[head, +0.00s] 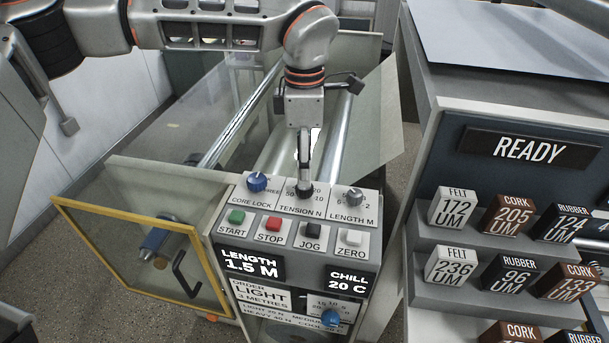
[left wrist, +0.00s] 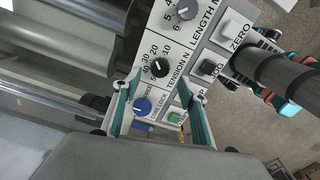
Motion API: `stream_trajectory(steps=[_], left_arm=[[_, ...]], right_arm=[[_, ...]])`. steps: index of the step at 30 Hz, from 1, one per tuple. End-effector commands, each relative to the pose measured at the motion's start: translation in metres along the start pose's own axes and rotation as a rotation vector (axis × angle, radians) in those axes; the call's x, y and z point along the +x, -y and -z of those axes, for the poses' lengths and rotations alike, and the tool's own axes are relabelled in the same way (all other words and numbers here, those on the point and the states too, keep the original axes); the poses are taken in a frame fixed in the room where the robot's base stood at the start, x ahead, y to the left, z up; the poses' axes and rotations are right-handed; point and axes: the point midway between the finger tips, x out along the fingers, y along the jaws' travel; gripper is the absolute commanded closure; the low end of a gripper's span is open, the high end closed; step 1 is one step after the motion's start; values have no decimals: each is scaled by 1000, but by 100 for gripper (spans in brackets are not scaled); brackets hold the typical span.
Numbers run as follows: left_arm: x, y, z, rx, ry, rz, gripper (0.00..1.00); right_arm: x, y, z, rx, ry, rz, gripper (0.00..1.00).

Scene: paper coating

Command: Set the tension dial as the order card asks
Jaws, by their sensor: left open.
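The tension dial is a small black knob (left wrist: 159,67) on the white panel, with a scale from 10 to 50 around it; I cannot read its pointer surely. My left gripper (head: 304,188) comes down over it in the head view and partly hides it. In the left wrist view its teal fingers (left wrist: 161,84) are apart, with the knob just beyond and between the tips; contact cannot be told. The order card (head: 262,297) on the panel front reads LIGHT, 3 METRES; its small print is hard to read. A dark arm part with teal pieces stands at the right of the wrist view.
The blue core lock knob (head: 257,182) and grey length knob (head: 354,197) flank the dial closely. START, STOP, JOG and ZERO buttons lie in front. A chill dial (head: 331,317) is below. A yellow-framed door (head: 130,222) stands at left, racked blocks (head: 452,206) at right.

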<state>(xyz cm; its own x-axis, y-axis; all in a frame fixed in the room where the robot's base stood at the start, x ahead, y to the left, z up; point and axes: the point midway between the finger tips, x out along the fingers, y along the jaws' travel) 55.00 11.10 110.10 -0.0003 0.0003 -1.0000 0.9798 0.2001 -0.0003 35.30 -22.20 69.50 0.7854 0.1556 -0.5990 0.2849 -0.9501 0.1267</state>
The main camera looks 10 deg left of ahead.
Motion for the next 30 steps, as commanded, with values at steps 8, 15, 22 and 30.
stream_trajectory(steps=[8,15,22,30], left_arm=[[-53,-1,0,0,2,-4,57],[-72,0,0,0,1,0,57],[-73,0,0,1,0,0,57],[-72,0,0,1,0,0,57]], right_arm=[[0,0,0,1,-1,0,60],[0,0,0,1,-1,0,60],[0,0,0,0,-1,0,60],[1,0,2,0,-4,-1,60]])
